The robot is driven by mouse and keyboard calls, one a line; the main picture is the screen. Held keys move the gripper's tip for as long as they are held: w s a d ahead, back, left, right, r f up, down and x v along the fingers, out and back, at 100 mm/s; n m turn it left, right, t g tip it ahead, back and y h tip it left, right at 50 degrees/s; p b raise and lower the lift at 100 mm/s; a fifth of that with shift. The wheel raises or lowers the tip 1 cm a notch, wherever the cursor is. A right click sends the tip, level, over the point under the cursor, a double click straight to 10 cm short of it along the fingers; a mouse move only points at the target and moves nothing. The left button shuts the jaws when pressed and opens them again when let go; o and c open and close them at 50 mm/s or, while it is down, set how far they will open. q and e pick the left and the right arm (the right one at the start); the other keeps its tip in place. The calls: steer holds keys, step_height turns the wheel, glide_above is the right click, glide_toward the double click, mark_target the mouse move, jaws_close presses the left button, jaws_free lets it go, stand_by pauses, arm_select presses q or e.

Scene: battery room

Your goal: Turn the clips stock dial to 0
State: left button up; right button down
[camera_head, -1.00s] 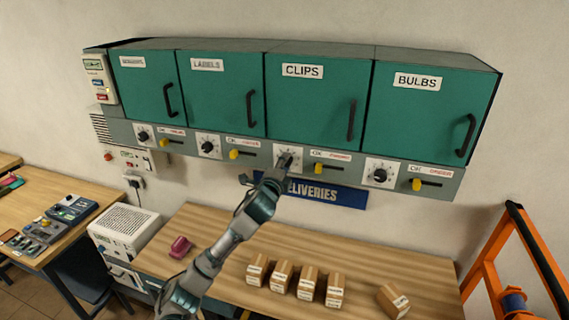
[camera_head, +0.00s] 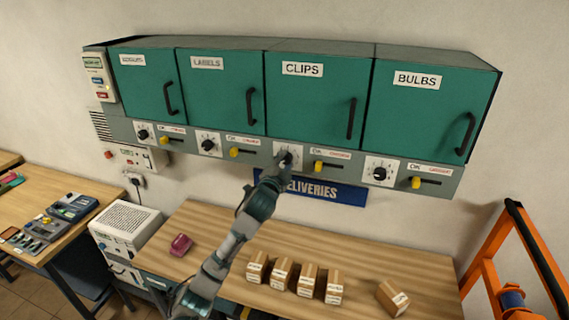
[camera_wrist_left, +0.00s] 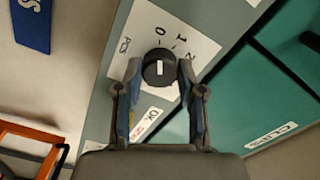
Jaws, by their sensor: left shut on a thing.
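The clips stock dial is a black knob with a white mark on a white plate, below the green CLIPS cupboard (camera_head: 312,100). The dial (camera_wrist_left: 160,70) shows close up in the left wrist view, with 0, 1 and 2 printed above it. Its white mark stands upright in that view, roughly in line with the 0. My left gripper (camera_wrist_left: 159,80) is shut on the knob, one finger on each side. In the head view, the gripper (camera_head: 283,165) covers much of the dial plate (camera_head: 293,149). My right gripper is not in view.
A yellow slider (camera_head: 318,167) sits just right of the clips dial, and similar dials line the grey strip. A blue DELIVERIES sign (camera_head: 325,191) is below. Small boxes (camera_head: 308,280) stand on the wooden table (camera_head: 215,222). An orange frame (camera_head: 487,265) is at right.

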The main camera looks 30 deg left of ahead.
arm_select(q)
steer(key=shift+d+f, duration=0.1)
steer(key=shift+f, duration=0.35)
steer(key=o, duration=1.1)
steer(key=shift+o, duration=0.2)
steer(key=shift+w+r, duration=0.1)
steer(key=shift+w, duration=0.05)
steer(key=shift+a, duration=0.2)
steer(key=v, duration=1.1)
steer(key=shift+s, duration=0.4)
